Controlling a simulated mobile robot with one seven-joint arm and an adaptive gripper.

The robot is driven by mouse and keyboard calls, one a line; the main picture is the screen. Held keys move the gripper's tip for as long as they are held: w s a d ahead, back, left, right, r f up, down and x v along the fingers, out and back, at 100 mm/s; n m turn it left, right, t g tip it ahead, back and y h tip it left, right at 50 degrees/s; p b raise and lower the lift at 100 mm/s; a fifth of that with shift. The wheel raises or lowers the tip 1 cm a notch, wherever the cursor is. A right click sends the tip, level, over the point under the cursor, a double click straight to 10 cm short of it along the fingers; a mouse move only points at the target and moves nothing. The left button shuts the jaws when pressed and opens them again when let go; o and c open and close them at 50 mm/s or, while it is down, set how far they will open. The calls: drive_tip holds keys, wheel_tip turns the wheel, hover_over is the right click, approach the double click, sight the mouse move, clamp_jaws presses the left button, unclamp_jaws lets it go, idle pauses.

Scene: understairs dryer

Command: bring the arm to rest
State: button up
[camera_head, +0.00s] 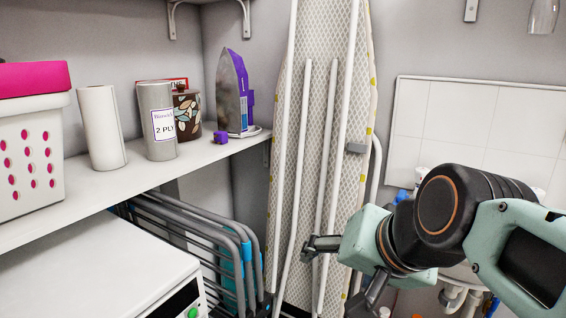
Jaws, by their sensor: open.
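My gripper (338,272) is at the lower middle right, in front of the ironing board (312,140). Its dark fingers are spread apart, one pointing left and one pointing down, with nothing seen between them. My arm comes in from the right edge, bent, with a pale green and black wrist. I cannot tell whether the fingers touch the board's white legs behind them.
A white shelf (60,218) at left holds a white basket (28,158), paper rolls (157,122), a patterned canister (188,112) and an iron (235,92). Below are a white appliance (95,270) and a folded grey rack (215,240). Pipes (455,296) run behind my arm.

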drive_tip(key=s+d+f+n+g+h+p, duration=0.1)
drive_tip(key=s+d+f+n+g+h, duration=0.3)
drive_tip(key=s+f, duration=0.3)
wheel_tip(320, 180, up, 38)
drive_tip(key=t+y+p, duration=0.1)
drive_tip(key=p, duration=3.6)
drive_tip(key=shift+w+d+f+t+y, duration=0.25)
drive_tip(key=shift+t+y, duration=0.05)
